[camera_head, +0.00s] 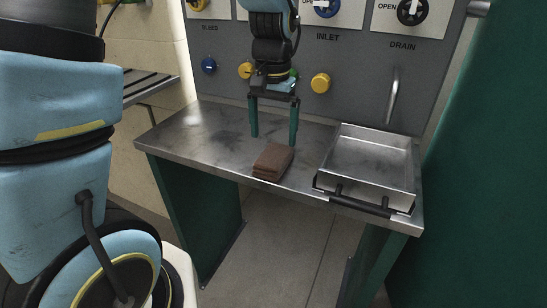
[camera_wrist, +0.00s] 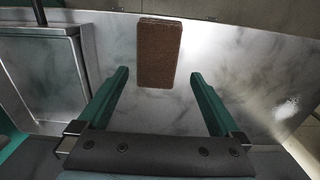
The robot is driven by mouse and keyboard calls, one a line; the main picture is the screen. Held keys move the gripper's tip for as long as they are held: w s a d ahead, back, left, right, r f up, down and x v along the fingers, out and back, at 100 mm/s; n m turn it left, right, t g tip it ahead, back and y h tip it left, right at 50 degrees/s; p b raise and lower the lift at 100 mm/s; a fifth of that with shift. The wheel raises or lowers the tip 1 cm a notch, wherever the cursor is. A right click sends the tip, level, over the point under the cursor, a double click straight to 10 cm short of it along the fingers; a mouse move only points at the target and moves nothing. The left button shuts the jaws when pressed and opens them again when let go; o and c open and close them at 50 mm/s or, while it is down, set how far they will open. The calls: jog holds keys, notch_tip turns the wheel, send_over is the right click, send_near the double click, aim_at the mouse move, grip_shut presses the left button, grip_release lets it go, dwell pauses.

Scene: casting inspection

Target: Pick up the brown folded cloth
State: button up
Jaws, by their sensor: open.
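The brown folded cloth (camera_head: 273,162) lies flat on the metal table near its front edge, in the middle. In the wrist view the cloth (camera_wrist: 159,52) sits at top centre, beyond the fingertips and roughly midway between them. My gripper (camera_head: 274,139) points down above the table behind the cloth, with its two green fingers spread apart and nothing between them. In the wrist view the open fingers of my gripper (camera_wrist: 158,76) stand on either side, apart from the cloth.
The steel table (camera_head: 215,125) has free room left of the cloth. A metal tray (camera_head: 365,170) with a dark front handle (camera_head: 352,200) stands on its right side. A panel behind carries yellow knobs (camera_head: 320,83), a blue knob (camera_head: 209,65) and a drain pipe (camera_head: 393,95).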

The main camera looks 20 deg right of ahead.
aim_at(274, 155)
jog(key=f, duration=0.4)
jog(key=f+p, duration=0.1)
jog(key=f, duration=0.1)
jog(key=shift+s+f, duration=0.2)
jog(key=shift+s, duration=0.15)
jog(key=c, duration=1.2)
